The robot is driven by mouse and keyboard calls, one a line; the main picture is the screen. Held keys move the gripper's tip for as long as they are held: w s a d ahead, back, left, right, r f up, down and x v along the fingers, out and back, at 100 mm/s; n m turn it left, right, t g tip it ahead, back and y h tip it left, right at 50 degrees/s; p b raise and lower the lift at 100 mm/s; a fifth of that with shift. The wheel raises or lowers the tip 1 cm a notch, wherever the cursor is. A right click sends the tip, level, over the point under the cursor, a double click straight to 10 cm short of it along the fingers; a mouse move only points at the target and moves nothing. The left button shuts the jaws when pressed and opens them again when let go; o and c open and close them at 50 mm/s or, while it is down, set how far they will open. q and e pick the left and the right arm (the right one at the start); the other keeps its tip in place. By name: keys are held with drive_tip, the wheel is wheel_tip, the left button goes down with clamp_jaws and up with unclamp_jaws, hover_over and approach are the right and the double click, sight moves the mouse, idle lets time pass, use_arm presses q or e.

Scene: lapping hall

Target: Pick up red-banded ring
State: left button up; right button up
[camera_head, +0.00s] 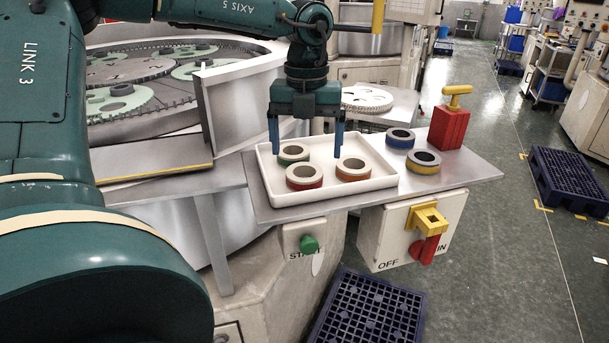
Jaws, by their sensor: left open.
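The red-banded ring (304,183) lies flat at the front left of a white tray (330,197), its grey top and dark hole facing up. A green-banded ring (292,154) lies just behind it, and an orange-banded ring (353,175) lies to its right in the same tray. My left gripper (306,152) points down over the tray, open and empty, with its blue fingers spread either side of the green-banded ring and slightly behind the red-banded ring. Its exact height above the rings is hard to tell. My right gripper is out of view.
On the metal shelf (470,172) right of the tray lie a blue-banded ring (400,142) and a yellow-banded ring (424,168). A red block with a yellow handle (448,128) stands behind them. A lapping machine (210,165) borders the left; switch boxes (380,228) hang below.

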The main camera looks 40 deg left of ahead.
sight(305, 165)
use_arm(q)
drive_tip(key=shift+a+f+p, duration=0.2)
drive_tip(key=shift+f+p, duration=0.5)
drive_tip(key=shift+f, duration=2)
drive_tip(key=shift+c, duration=0.6)
drive_tip(key=shift+r, duration=0.1)
drive_tip(key=c, duration=1.1)
